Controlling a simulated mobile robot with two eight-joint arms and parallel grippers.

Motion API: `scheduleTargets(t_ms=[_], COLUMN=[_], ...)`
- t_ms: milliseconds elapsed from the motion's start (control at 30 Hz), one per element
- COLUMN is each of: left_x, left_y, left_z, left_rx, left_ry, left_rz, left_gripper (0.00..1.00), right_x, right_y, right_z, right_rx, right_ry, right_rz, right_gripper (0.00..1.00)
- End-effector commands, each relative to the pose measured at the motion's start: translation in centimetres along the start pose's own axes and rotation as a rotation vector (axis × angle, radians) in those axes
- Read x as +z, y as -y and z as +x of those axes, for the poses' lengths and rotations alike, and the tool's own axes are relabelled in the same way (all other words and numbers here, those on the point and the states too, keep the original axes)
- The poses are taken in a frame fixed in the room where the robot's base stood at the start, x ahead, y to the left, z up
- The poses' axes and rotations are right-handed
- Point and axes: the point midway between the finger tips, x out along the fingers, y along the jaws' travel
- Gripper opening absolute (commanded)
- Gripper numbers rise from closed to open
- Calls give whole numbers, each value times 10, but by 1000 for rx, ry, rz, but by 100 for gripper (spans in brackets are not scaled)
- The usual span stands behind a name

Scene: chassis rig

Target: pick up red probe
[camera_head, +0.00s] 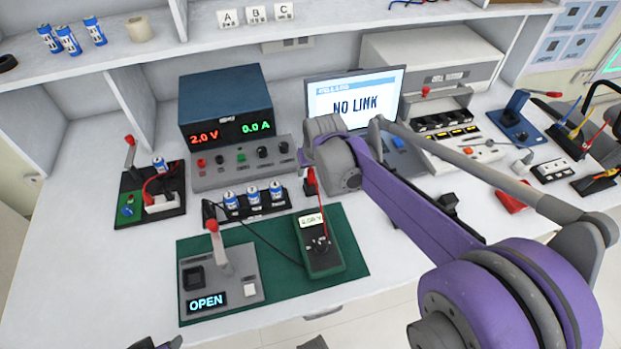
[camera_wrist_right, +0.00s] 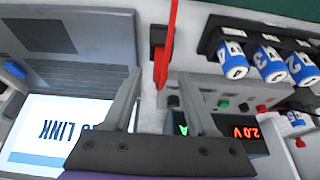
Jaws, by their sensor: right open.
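The red probe (camera_head: 311,183) stands upright beside the right end of the black battery holder (camera_head: 256,212). In the right wrist view the red probe (camera_wrist_right: 167,48) stands by a small black block, its near end in line with the gap between my fingers. My right gripper (camera_wrist_right: 161,76) is open, with a finger on each side of that line and nothing gripped. In the head view my right wrist hides most of the fingers and the probe's surroundings. A dark piece at the bottom edge may be my left gripper (camera_head: 156,343); its jaws are cut off.
A multimeter (camera_head: 323,262) and a grey switch box (camera_head: 220,278) reading OPEN lie on a green mat (camera_head: 355,272). A blue power supply (camera_head: 226,95) and a NO LINK screen (camera_head: 355,98) stand behind. The white bench is clear at front left.

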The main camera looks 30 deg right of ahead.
Motion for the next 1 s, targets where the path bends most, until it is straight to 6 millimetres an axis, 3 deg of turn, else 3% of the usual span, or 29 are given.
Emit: scheduleTargets(t_ms=[133,400,733,1000], left_x=[2,2,2,2], left_y=[0,0,0,0], left_z=[3,3,3,3], left_rx=[0,0,0,0], left_ry=[1,1,1,1], left_rz=[0,0,0,0], left_gripper=[50,50,50,50], right_x=[0,0,0,0], right_y=[0,0,0,0], right_z=[17,19,18,18], right_rx=[0,0,0,0], right_ry=[0,0,0,0], right_rz=[0,-1,-1,-1], right_gripper=[57,57,0,0])
